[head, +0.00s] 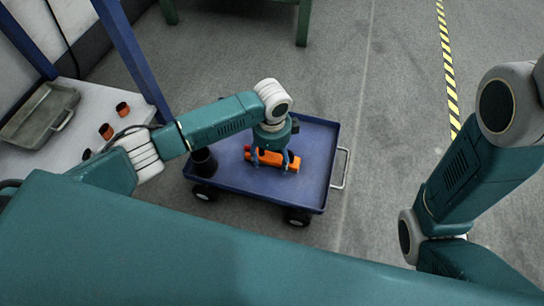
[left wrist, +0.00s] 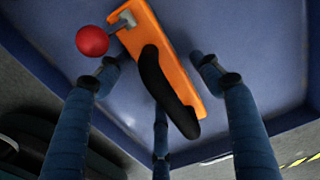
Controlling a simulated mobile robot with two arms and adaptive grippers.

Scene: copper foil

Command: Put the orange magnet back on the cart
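The orange magnet (head: 268,157) is a long orange block on or just above the blue cart's bed (head: 314,150); I cannot tell if it touches. In the left wrist view the magnet (left wrist: 172,62) shows a black curved handle and a red ball knob (left wrist: 92,41). My left gripper (head: 271,163) is pointed down over the cart with its fingers around the magnet. In the left wrist view the left gripper's fingers (left wrist: 155,66) stand spread on both sides, with small gaps to the magnet, so it looks open. My right gripper is out of view.
A black cylindrical container (head: 204,163) stands on the cart's left end. The cart's metal handle (head: 341,168) is at its right. The floor right of the cart is clear.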

